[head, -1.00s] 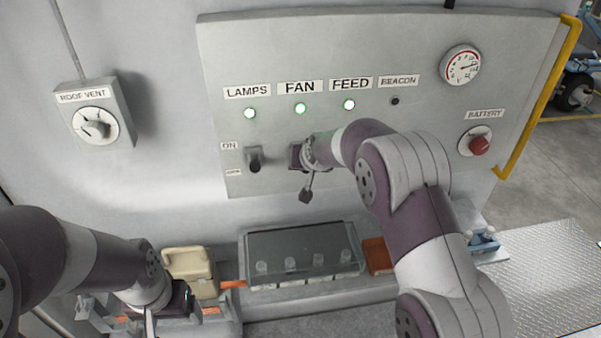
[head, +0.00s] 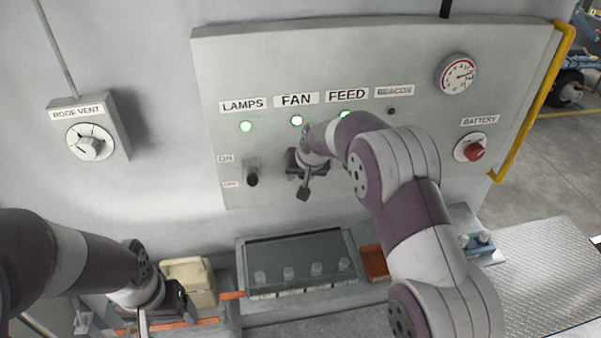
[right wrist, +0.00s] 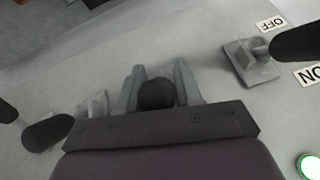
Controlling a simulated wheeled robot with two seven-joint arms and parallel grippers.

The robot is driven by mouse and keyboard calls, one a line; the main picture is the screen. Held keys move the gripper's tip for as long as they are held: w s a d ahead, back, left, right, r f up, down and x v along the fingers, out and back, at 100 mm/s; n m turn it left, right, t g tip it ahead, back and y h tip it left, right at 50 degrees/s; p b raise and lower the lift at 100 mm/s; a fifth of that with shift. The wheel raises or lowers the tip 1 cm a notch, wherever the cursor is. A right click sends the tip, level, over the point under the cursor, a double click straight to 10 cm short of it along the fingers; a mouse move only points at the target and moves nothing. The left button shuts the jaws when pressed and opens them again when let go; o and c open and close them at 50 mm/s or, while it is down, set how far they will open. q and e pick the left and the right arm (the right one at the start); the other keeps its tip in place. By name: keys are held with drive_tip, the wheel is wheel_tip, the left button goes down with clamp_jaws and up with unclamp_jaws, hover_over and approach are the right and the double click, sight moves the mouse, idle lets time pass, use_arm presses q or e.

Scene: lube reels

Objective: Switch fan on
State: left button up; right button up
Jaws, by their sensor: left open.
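The grey panel (head: 222,80) has a FAN label (head: 296,99) with a lit green lamp (head: 296,120) below it. My right gripper (head: 303,180) is at the fan switch under that lamp and hides most of it in the head view. In the right wrist view, the black fan knob (right wrist: 157,95) sits between the two grey fingers of my right gripper (right wrist: 158,85). Whether they grip it is unclear. My left gripper (head: 146,318) is open, low at the left near the bench, partly cut off by the lower edge.
The lamps switch (head: 252,177) is left of my right gripper. Another black knob (right wrist: 48,132) is close on its other side. The roof vent dial (head: 90,142), red battery knob (head: 473,151), beige can (head: 188,278) and covered box (head: 296,262) stand around.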

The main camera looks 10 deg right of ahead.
drive_tip(key=shift+o, duration=1.3)
drive_tip(key=shift+w, duration=0.1)
drive_tip(key=shift+r, duration=0.2)
drive_tip(key=b+v, duration=0.4)
drive_tip(key=v, duration=0.8)
drive_tip(key=shift+r, duration=0.1)
